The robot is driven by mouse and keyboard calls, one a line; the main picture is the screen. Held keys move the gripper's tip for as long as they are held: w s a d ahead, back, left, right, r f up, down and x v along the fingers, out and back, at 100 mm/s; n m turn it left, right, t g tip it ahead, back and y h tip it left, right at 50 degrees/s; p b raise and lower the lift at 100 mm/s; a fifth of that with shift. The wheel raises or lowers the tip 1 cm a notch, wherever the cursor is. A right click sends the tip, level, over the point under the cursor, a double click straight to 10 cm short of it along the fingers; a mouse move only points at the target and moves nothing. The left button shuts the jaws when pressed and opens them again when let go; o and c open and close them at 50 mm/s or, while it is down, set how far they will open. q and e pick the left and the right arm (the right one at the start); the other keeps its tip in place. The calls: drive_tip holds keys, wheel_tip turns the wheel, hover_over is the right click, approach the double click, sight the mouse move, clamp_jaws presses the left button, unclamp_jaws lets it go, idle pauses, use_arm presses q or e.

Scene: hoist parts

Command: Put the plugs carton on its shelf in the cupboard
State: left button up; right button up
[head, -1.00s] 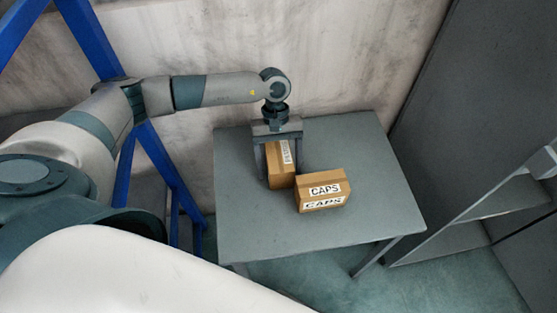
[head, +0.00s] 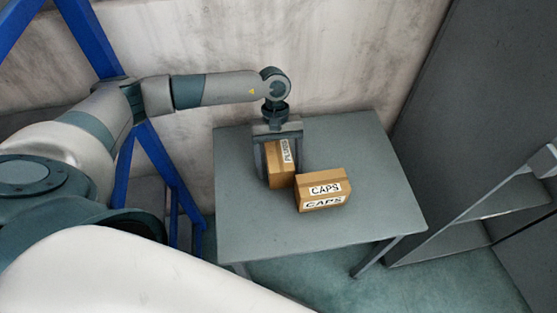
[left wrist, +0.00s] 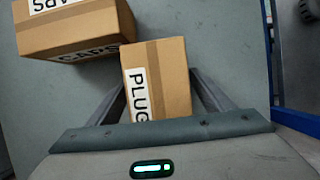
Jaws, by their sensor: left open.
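The plugs carton (head: 276,172) is a brown box with a white label, standing on the grey table (head: 240,225). It also shows in the left wrist view (left wrist: 172,80), with part of its label readable. My left gripper (head: 279,172) points down over the carton, its fingers on either side of it. The gripper is open, and the carton still rests on the table. In the left wrist view the fingers (left wrist: 160,100) flank the carton's near end. My right gripper is not in view.
A caps carton (head: 324,190) stands just right of the plugs carton, close to its front corner. The grey cupboard (head: 440,110) is at the right, with shelves (head: 455,240) partly visible. A blue frame (head: 150,160) stands left of the table. The table's right side is clear.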

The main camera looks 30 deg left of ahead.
use_arm(q)
drive_tip(key=shift+f, duration=0.15)
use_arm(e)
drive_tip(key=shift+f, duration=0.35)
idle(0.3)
use_arm(q)
drive_tip(key=c, duration=1.6)
drive_tip(key=shift+o, duration=0.2)
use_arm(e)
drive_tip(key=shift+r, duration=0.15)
use_arm(q)
drive_tip(key=shift+r+p, duration=0.5)
drive_tip(key=shift+p, duration=0.15)
wheel_tip(320, 180, up, 18)
drive_tip(key=p, duration=0.4)
drive_tip(key=shift+f, duration=0.2)
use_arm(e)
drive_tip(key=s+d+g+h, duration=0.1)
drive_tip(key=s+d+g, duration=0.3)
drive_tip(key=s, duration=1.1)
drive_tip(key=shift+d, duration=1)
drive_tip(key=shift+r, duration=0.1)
